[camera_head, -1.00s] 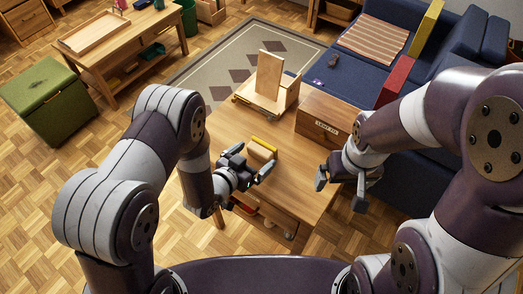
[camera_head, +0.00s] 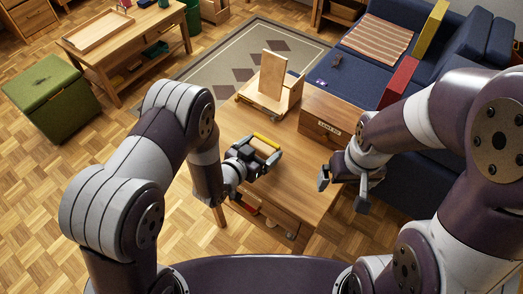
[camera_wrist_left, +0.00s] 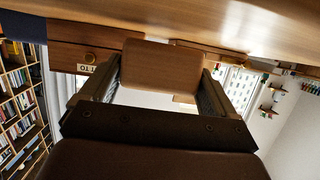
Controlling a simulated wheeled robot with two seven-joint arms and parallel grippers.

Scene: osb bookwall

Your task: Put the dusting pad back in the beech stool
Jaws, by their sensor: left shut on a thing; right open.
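My left gripper (camera_head: 259,160) is shut on a small tan block with a yellow strip along its far edge, which I take for the dusting pad (camera_head: 260,147). It is above the near left part of the coffee table. In the left wrist view the pad (camera_wrist_left: 160,66) shows as a brown block between the two fingers. My right gripper (camera_head: 344,190) is open and empty at the table's right side. A pale wooden piece with an upright board (camera_head: 272,75) stands at the table's far end; I cannot tell whether it is the beech stool.
A labelled wooden box (camera_head: 328,121) stands on the right of the coffee table (camera_head: 290,178). A blue sofa (camera_head: 355,72) lies behind it. A green box seat (camera_head: 48,98) and a side table with a tray (camera_head: 98,36) are at left. The table's middle is clear.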

